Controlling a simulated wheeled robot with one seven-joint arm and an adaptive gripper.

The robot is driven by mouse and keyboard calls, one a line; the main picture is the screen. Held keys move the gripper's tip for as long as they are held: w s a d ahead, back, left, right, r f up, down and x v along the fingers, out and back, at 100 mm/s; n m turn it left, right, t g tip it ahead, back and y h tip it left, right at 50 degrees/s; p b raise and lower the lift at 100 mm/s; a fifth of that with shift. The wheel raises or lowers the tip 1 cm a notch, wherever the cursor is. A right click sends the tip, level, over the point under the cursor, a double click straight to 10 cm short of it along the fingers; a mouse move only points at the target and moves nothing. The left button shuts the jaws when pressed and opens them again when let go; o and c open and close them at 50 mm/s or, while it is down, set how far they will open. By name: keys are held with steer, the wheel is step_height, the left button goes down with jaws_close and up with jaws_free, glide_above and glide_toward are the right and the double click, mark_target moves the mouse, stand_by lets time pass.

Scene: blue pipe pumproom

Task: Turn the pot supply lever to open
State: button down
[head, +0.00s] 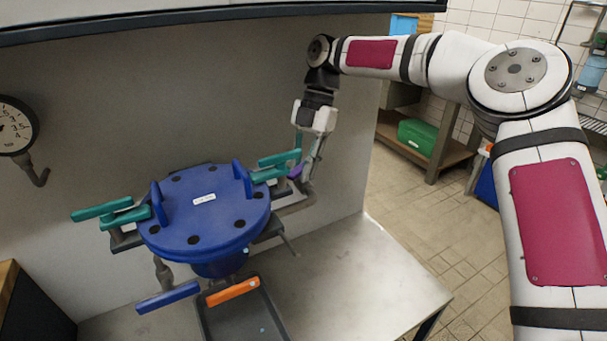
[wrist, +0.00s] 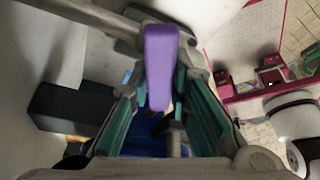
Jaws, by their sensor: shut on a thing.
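A purple lever (wrist: 161,65) stands between my gripper's fingers in the wrist view; no label shows on it. In the head view only a small bit of the purple lever (head: 295,172) shows, at the pipe just right of the blue pot. My gripper (head: 304,158) points down there, shut on the purple lever, with its fingers partly hidden. The blue lidded pot (head: 190,225) sits left of it, with a small unreadable label on the lid.
Teal handles (head: 102,210) flank the pot on both sides. A blue handle (head: 168,297) and an orange handle (head: 233,291) are in front, above a dark tray (head: 278,322). A dial gauge (head: 12,128) hangs at left. The metal tabletop (head: 370,275) is clear at right.

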steer(key=n+h+b, duration=0.1)
steer(key=n, duration=0.2)
steer(key=n+h+b, duration=0.1)
steer(key=n, duration=0.2)
steer(key=shift+n+h, duration=0.3)
steer(key=n+h, duration=0.2)
steer(key=n, duration=0.4)
stand_by(0.4)
steer(key=c, duration=1.5)
jaws_free()
